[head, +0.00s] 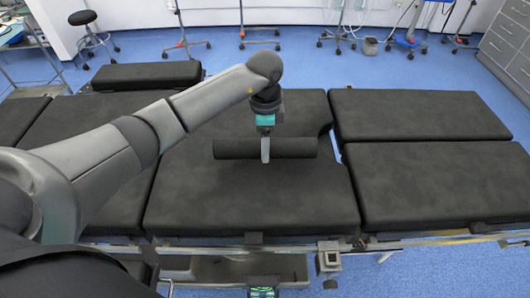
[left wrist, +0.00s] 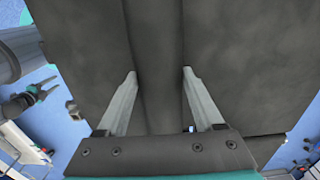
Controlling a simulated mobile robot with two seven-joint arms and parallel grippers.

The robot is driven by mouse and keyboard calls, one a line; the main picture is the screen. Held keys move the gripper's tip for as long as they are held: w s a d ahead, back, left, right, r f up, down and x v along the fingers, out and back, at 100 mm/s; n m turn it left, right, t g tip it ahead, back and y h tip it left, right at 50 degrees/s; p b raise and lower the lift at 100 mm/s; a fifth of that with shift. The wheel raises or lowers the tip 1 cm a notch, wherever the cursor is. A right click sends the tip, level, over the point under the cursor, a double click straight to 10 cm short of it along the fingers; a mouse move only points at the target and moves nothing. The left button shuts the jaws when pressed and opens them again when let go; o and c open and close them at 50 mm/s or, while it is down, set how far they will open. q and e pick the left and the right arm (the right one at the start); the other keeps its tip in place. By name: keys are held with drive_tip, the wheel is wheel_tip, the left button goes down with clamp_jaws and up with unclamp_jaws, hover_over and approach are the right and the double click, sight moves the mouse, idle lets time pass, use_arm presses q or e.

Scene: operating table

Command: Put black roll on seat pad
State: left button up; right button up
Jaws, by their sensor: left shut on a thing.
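The black roll (head: 232,149) is a long dark cylinder lying crosswise in the head view, over the wide middle black pad (head: 250,204) of the operating table. I cannot tell for certain that this is the seat pad, nor whether the roll touches it. My left gripper (head: 265,152) points down and is shut on the roll near its middle. In the left wrist view my left gripper's fingers (left wrist: 160,74) lie on both sides of the roll (left wrist: 158,35). My right gripper (left wrist: 52,84) shows small at the left of that view, with its fingers apart and empty.
More black pads (head: 425,182) lie to the right, across a narrow gap. A small raised pad (head: 147,75) is at the back left. Metal side rails and a clamp (head: 329,258) run along the near edge. A stool (head: 92,32) and wheeled stands are behind on blue floor.

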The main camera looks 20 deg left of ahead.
use_arm(q)
wheel_tip(320, 180, down, 3)
drive_tip(key=shift+f+b, duration=0.2)
drive_tip(key=shift+b, duration=0.15)
drive_tip(key=o, duration=1.5)
drive_tip(key=shift+o, duration=0.2)
wheel_tip(320, 180, up, 11)
drive_tip(key=p, duration=0.3)
drive_tip(key=shift+r, duration=0.6)
use_arm(e)
drive_tip(key=shift+s+a+r, duration=0.15)
drive_tip(key=shift+a+r, duration=0.05)
drive_tip(key=shift+r, duration=0.8)
use_arm(q)
drive_tip(key=shift+d, duration=0.1)
use_arm(e)
drive_tip(key=shift+d, duration=0.2)
